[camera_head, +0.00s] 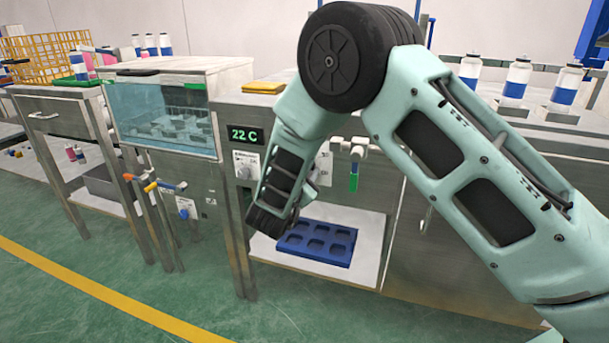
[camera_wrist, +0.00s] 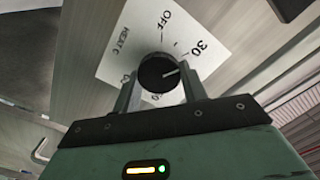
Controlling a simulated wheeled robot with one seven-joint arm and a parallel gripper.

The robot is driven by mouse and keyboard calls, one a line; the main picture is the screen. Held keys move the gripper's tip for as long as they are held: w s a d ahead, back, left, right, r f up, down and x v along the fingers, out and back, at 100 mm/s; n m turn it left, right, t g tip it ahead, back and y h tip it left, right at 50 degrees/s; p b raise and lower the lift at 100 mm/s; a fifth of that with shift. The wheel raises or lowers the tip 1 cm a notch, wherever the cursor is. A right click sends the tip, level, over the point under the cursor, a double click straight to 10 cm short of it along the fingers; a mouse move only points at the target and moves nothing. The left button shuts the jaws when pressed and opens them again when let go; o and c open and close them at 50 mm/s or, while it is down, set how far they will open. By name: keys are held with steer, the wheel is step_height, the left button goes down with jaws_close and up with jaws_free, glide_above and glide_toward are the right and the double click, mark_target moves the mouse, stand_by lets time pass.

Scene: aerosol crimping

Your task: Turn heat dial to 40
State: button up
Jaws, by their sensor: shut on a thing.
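The heat dial (camera_wrist: 157,73) is a round black knob on a white plate marked HEAT C, seen in the wrist view. Its white pointer line points right, a little past the 30 mark. OFF and 30 are readable; the lower marks are partly covered. My gripper (camera_wrist: 160,88) is shut on the dial, one finger on each side. In the head view, a white plate with a 30 mark (camera_head: 324,165) shows beside my arm. My gripper's fingers are hidden behind my wrist there.
A green display (camera_head: 245,135) reads 22 C, above another white dial plate (camera_head: 246,165). A glass-fronted water bath (camera_head: 160,117) stands to the left. A green-handled valve (camera_head: 354,178) is close on the right. A blue tray (camera_head: 317,243) lies on the shelf below.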

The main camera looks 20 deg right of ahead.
steer(key=shift+s+f+m+b, duration=0.1)
steer(key=shift+f+m+b, duration=0.1)
steer(key=shift+m+b, duration=2.95)
steer(key=shift+f+m+b, duration=0.15)
steer(key=shift+m+b, duration=2.6)
steer(key=shift+b, duration=0.7)
steer(key=shift+r, duration=0.1)
steer(key=o, duration=1)
steer(key=shift+c, duration=0.2)
steer(key=p+v, duration=0.3)
steer(key=v, duration=1.4)
steer(key=shift+s+p, duration=0.15)
steer(key=shift+p, duration=0.2)
